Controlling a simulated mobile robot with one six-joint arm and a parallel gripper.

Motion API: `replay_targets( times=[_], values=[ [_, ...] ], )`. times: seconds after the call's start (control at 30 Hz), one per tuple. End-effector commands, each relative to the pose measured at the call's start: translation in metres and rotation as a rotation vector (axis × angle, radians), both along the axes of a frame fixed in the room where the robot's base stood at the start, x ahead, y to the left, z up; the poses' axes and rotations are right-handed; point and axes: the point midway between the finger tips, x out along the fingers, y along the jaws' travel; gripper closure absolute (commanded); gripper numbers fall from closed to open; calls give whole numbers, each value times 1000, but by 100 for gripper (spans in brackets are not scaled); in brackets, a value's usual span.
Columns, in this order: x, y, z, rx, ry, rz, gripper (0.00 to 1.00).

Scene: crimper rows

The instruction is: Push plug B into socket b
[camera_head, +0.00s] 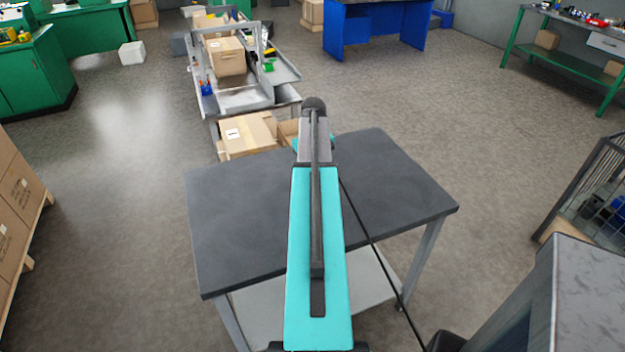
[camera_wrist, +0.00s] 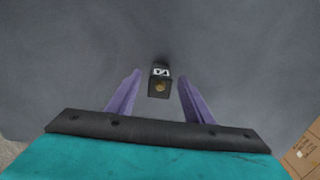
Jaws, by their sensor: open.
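In the wrist view, a small dark block (camera_wrist: 159,87) with a white marked label and a round brass-coloured spot stands on the dark tabletop. The marking is too small to read, so I cannot tell whether it is plug B or socket b. My gripper (camera_wrist: 160,76) has its two purple fingers spread, one on each side of the block, with visible gaps. I cannot tell how far above the block the fingers are. In the head view my teal arm hides the gripper and the block. No second plug or socket shows.
The dark grey table (camera_head: 240,230) is otherwise bare where visible. A thin black cable (camera_head: 372,243) runs over it and past its front edge. Cardboard boxes (camera_head: 247,133) stand beyond its far edge. A metal cage (camera_head: 590,190) is at the right.

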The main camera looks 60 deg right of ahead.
Motion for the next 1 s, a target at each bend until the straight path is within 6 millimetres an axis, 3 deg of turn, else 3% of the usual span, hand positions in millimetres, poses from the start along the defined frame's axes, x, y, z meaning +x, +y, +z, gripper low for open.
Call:
replay_targets(
  times=[0.5, 0.53, 0.8, 1.0],
  values=[
    [1, 0, 0, 0, 0, 1, 53],
    [1, 0, 0, 0, 0, 1, 55],
    [1, 0, 0, 0, 0, 1, 99],
    [1, 1, 0, 0, 0, 2, 100]
  ],
)
